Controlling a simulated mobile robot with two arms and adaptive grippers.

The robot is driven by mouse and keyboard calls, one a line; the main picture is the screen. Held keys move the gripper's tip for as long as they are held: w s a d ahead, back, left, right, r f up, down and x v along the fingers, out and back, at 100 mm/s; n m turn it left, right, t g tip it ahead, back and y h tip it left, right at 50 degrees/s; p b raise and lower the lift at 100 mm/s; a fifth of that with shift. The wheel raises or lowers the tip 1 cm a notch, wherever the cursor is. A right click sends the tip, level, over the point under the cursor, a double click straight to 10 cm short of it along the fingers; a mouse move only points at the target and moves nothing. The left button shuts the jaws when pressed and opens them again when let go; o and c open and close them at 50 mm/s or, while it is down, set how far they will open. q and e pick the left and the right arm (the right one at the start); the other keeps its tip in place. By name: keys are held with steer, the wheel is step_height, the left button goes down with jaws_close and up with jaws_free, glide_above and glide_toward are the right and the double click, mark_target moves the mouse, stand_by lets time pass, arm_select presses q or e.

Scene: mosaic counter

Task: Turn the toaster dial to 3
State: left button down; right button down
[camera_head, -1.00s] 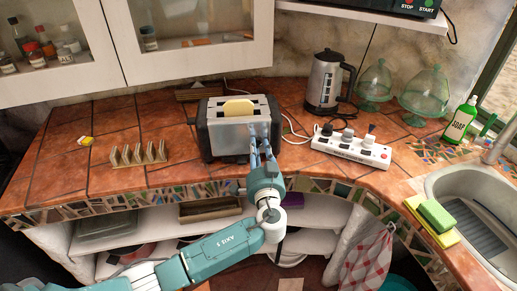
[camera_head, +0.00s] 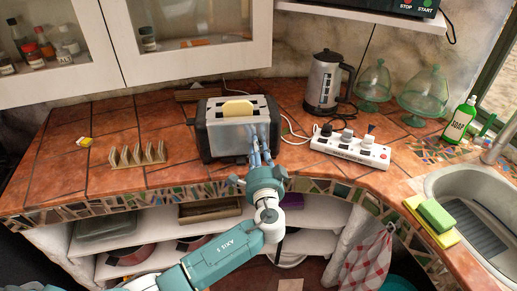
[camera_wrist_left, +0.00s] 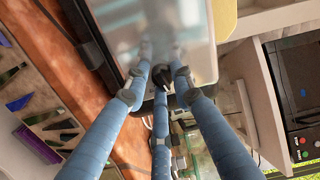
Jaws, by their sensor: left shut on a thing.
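The silver and black toaster (camera_head: 225,138) stands on the tiled counter with a slice of bread (camera_head: 238,108) in its top slot. My left gripper (camera_head: 260,152) is at the right part of the toaster's front. In the left wrist view, the black dial (camera_wrist_left: 162,76) shows between the blue fingertips of the same gripper (camera_wrist_left: 162,84), close to the shiny toaster front (camera_wrist_left: 165,25). The gripper is shut on the dial. The fingers cover much of the dial, and its numbers cannot be read. My right gripper is not in view.
A toast rack (camera_head: 138,155) stands left of the toaster. A white power strip (camera_head: 350,150) and a kettle (camera_head: 324,82) are to its right. The sink (camera_head: 480,205) is at far right. The counter's front edge (camera_head: 150,196) runs below my left wrist.

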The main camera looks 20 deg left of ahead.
arm_select(q)
steer(key=shift+a+m, duration=0.25)
steer(key=shift+m, duration=0.95)
steer(key=shift+r, duration=0.1)
steer(key=c, duration=1.5)
jaws_free()
steer(key=shift+a, duration=0.1)
steer(key=shift+s, duration=0.1)
steer(key=v, duration=1.2)
